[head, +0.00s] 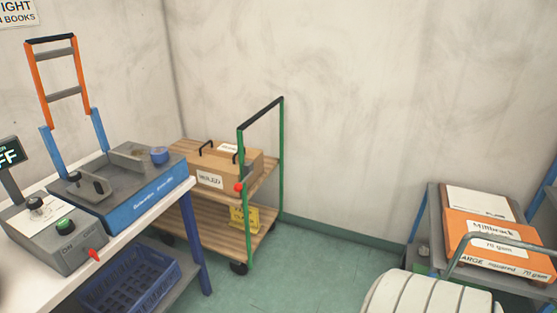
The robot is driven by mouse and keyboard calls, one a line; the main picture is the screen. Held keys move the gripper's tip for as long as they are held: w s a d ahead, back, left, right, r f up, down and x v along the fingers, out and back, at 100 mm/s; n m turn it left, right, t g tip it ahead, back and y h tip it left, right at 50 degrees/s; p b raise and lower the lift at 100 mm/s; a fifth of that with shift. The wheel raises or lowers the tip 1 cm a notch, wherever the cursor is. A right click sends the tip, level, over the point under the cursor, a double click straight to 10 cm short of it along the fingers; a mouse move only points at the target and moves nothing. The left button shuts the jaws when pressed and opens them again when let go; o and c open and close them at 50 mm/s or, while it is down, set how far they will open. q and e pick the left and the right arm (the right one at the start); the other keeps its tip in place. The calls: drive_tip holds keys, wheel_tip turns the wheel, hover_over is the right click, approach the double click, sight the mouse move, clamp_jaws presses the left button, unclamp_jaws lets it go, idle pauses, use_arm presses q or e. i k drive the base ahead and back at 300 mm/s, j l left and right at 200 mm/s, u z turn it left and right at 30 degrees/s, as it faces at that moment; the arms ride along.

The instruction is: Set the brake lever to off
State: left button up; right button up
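No part is readably marked as the brake lever. A grey control box (48,240) on the white table at the left has a red-tipped lever (94,254) at its right front corner. Lettering that reads "ON" is beside the lever, and the rest is too small to read. The box also has a green button (65,226) and a black knob (36,203). A red knob (239,187) sits on the green-framed cart (281,160). A dark sign (9,155) at the left edge shows "FF", its start cut off. Neither gripper is in view.
A blue-sided machine (150,199) with an orange-and-blue frame stands on the table (138,222). A blue crate (125,283) is below. The cart carries a cardboard box (220,168). Orange and white packs (490,235) and white ribbed thing (420,295) are right. Green floor (310,265) is clear between.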

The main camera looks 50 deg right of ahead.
sight(238, 187)
drive_tip(key=z, duration=1.35)
